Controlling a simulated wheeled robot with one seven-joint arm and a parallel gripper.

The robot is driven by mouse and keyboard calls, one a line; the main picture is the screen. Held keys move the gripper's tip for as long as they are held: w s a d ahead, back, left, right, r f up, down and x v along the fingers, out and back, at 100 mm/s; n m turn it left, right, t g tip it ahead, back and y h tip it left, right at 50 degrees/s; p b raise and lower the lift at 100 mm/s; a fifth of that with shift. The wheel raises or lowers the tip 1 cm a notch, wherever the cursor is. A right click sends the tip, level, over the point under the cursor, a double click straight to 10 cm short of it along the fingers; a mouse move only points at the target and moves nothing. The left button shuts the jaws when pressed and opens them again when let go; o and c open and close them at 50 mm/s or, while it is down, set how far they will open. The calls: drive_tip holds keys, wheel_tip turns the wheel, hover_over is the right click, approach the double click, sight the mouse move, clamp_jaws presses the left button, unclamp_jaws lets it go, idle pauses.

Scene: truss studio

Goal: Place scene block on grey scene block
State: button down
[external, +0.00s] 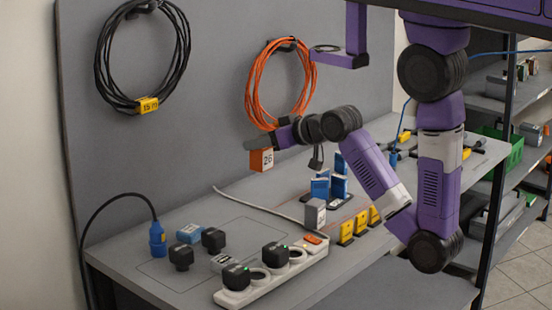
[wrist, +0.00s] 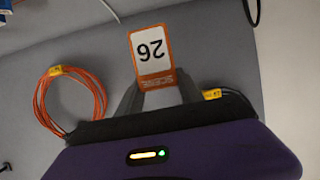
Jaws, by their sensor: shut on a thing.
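My gripper (external: 266,142) is shut on an orange scene block (external: 261,161) with a white label reading 26. It holds the block in the air above the bench, in front of the grey back panel. In the wrist view the block (wrist: 152,50) sits between the fingertips (wrist: 160,92), its label upside down. A grey block (external: 315,213) with a pale label stands upright on the bench, below and to the right of the held block. A smaller grey block (external: 222,262) lies flat near the plugs. I cannot tell for certain which is the grey scene block.
A blue block (external: 190,233) and black plugs (external: 213,239) lie at left on the bench (external: 150,255). A white power strip (external: 275,275) is in front. Blue upright pieces (external: 330,186) and yellow pieces (external: 360,222) stand near the taller grey block. Cable coils (external: 280,82) hang behind.

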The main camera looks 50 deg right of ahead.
drive_tip(key=s+d+f+m+h+b, duration=0.2)
drive_tip(key=d+f, duration=0.1)
drive_tip(key=d, duration=0.7)
drive_tip(key=n+y, duration=0.1)
hover_over(316, 202)
drive_tip(key=shift+n+y, duration=0.3)
drive_tip(key=shift+f+b, duration=0.45)
drive_tip(key=shift+f, duration=4)
drive_tip(key=shift+f, duration=0.2)
drive_tip(key=c, duration=0.8)
unclamp_jaws()
drive_tip(key=shift+r, duration=0.1)
drive_tip(key=shift+o, duration=0.2)
